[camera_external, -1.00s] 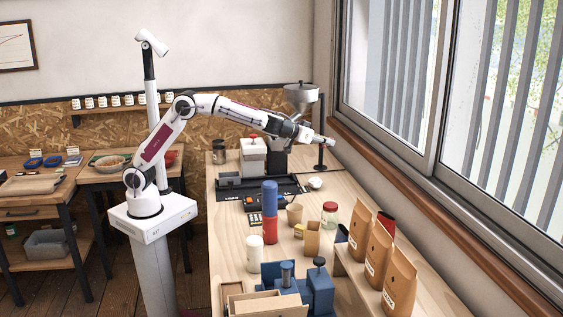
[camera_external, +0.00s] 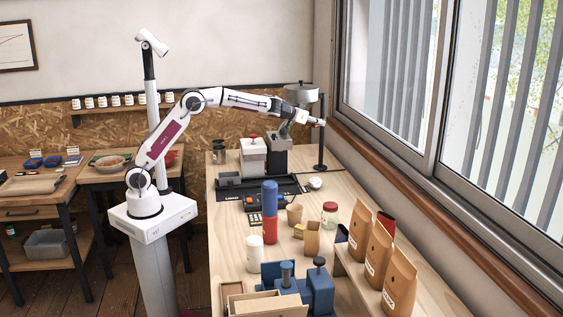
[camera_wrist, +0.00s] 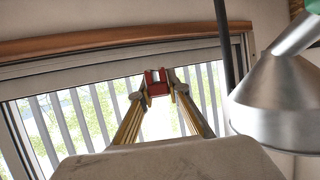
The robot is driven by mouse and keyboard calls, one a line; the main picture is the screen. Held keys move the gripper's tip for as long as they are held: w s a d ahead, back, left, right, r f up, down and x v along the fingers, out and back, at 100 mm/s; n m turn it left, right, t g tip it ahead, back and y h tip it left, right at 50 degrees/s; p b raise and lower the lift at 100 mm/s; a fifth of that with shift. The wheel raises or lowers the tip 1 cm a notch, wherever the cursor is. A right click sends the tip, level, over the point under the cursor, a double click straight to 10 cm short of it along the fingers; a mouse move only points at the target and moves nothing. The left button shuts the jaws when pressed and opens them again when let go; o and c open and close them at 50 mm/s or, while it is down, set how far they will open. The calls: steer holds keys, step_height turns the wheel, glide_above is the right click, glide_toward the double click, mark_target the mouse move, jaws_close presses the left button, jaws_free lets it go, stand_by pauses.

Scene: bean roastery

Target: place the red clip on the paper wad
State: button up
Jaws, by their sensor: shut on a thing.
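My gripper (camera_external: 319,122) is raised high above the far end of the workbench, beside the metal hopper. In the wrist view my gripper (camera_wrist: 157,88) is shut on the red clip (camera_wrist: 156,89), which sits between the two fingertips. The clip is too small to make out clearly in the external view. A small whitish lump (camera_external: 315,183), which looks like the paper wad, lies on the bench well below my gripper, right of the black tray. The wad does not show in the wrist view.
The metal hopper (camera_external: 301,94) on its dark stand (camera_external: 321,150) is close to my gripper; the hopper (camera_wrist: 285,95) fills the wrist view's right side. A red-topped jar (camera_external: 330,214), a blue-and-red cylinder (camera_external: 270,210) and kraft bags (camera_external: 378,250) stand nearer on the bench.

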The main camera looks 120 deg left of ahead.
steer(key=shift+s+a+f, duration=0.1)
steer(key=shift+s+a, duration=0.15)
glide_above(315, 180)
step_height(315, 180, down, 18)
steer(key=shift+w, duration=0.15)
stand_by(0.9)
steer(key=shift+f, duration=3)
steer(key=shift+f, duration=0.1)
steer(key=shift+f, duration=1.8)
steer(key=shift+f, duration=0.1)
steer(key=o, duration=0.8)
